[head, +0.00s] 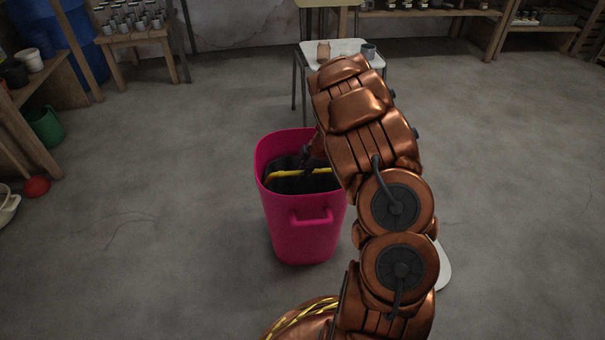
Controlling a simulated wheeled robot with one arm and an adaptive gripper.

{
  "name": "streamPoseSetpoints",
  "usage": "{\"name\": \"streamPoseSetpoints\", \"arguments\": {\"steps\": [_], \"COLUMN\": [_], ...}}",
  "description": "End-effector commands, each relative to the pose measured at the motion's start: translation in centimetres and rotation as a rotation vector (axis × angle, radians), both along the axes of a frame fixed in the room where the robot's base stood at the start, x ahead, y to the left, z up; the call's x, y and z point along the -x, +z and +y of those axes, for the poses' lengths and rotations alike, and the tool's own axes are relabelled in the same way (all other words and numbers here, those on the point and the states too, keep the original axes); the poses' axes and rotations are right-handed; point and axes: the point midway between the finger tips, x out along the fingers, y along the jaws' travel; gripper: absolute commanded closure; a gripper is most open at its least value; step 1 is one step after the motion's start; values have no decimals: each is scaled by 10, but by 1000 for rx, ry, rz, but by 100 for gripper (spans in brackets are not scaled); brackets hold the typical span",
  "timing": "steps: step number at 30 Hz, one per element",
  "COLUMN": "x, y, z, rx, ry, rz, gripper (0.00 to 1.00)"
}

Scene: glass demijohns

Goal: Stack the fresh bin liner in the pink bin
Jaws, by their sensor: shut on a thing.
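The pink bin (307,230) stands upright on the floor left of my arm, with a handle on its near side. Inside its mouth is the dark bin liner (290,186) with a yellow band across it, lying below the rim. My gripper (304,163) reaches down over the bin's far right rim and is shut on the liner. The fingertips are small and dark against the liner, so the exact grip point is hard to make out. My arm hides part of the bin's right side.
A chair (345,47) with a small jar and a grey cup stands behind the bin. A green bucket (46,127) and a red ball-like thing (36,187) are at the left. A pale object (444,268) shows partly behind my arm.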

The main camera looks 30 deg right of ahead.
Motion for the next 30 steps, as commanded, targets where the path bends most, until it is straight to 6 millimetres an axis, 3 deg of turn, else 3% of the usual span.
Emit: {"name": "streamPoseSetpoints", "arguments": {"steps": [18, 19, 24, 30], "x": [0, 0, 0, 0], "y": [-8, -7, -6, -6], "z": [0, 0, 0, 0], "rx": [1, 1, 1, 1], "ry": [1, 1, 1, 1], "rz": [0, 0, 0, 0], "gripper": [100, 81, 63, 59]}}
